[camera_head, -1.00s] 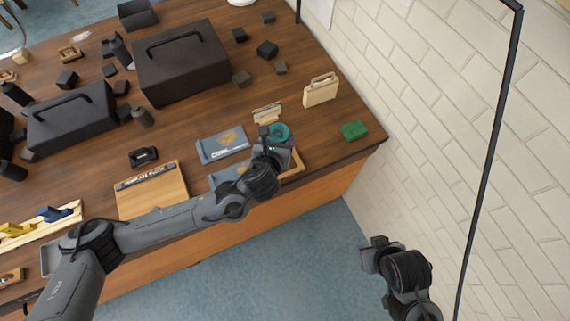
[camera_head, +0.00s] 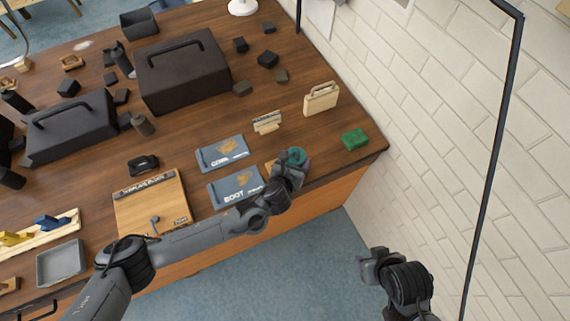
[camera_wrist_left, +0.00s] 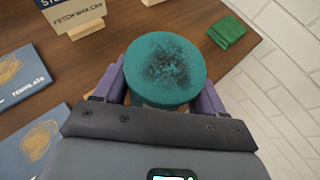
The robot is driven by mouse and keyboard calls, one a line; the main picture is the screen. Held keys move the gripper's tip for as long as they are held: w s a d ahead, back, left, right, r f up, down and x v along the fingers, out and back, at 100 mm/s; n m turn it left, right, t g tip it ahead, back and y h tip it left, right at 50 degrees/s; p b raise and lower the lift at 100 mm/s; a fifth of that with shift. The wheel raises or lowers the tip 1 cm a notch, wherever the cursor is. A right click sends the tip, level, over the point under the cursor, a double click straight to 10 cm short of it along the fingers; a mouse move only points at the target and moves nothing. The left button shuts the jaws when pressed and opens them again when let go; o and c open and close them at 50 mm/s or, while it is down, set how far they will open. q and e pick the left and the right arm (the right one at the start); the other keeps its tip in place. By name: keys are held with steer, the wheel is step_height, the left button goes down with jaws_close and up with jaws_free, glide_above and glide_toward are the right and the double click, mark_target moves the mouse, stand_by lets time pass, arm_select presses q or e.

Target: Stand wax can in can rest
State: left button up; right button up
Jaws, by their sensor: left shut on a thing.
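My left gripper (camera_head: 288,172) is shut on a round teal wax can (camera_head: 296,155) with a dark, smudged top, near the table's front right. In the left wrist view, the can (camera_wrist_left: 165,65) sits between two purple fingers, its top facing the camera. A light wooden piece (camera_head: 272,167), probably the can rest, shows beside and below the gripper and is mostly hidden. I cannot tell whether the can touches it. My right gripper (camera_head: 372,264) hangs off the table at the lower right; its opening is unclear.
A small sign (camera_head: 267,122) stands behind the can. Two blue template cards (camera_head: 222,152) lie to the left, with a wooden board (camera_head: 150,203) beyond. A pale wooden case (camera_head: 321,98) stands further back.

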arm_select(q)
steer(key=a+f, duration=0.1)
steer(key=w+a+f, duration=0.1)
steer(key=a, duration=0.1)
steer(key=shift+w, duration=0.1)
steer(key=shift+f, duration=1.95)
steer(key=shift+f, duration=0.2)
steer(key=o, duration=1.3)
steer(key=shift+r, duration=0.15)
